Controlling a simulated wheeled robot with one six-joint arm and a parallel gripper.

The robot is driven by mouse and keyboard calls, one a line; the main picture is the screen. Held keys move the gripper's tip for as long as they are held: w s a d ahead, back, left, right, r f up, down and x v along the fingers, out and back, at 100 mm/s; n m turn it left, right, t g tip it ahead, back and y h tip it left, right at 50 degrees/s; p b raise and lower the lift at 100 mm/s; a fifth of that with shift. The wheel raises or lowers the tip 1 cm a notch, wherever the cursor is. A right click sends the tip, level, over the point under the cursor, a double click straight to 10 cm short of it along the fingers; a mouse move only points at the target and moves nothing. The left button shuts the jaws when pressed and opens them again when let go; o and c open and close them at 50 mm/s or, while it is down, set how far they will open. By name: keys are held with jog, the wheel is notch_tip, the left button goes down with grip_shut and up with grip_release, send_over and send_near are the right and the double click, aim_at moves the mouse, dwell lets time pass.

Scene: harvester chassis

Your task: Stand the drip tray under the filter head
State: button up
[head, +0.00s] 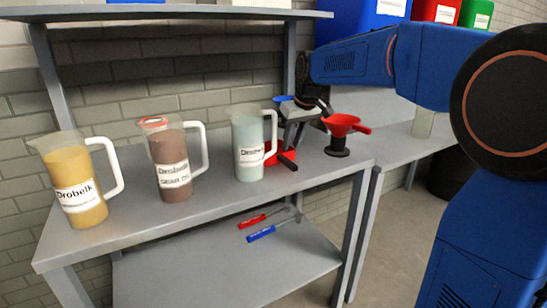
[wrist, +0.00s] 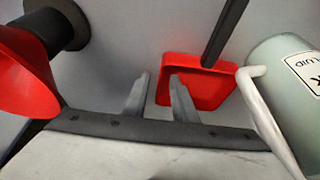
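In the head view the red pan (head: 270,159) lies on the bench, partly hidden behind the pale green jug. My gripper (wrist: 159,77) is open, with a gap between its two grey fingers. They straddle the pan's left wall in the picture; I cannot tell whether they touch it. In the head view my gripper (head: 298,122) points down above the pan. I cannot make out the filter head for certain.
The pale green jug (head: 249,160) stands close beside the pan; its white handle (wrist: 262,110) is near my right finger. A red funnel (head: 342,122) on a black stand is to the right. Brown (head: 165,150) and yellow (head: 72,170) jugs stand left. The bench front is clear.

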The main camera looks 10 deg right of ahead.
jog(key=shift+w+f, duration=0.15)
jog(key=shift+f, duration=0.25)
grip_shut()
jog(key=shift+r, duration=0.1)
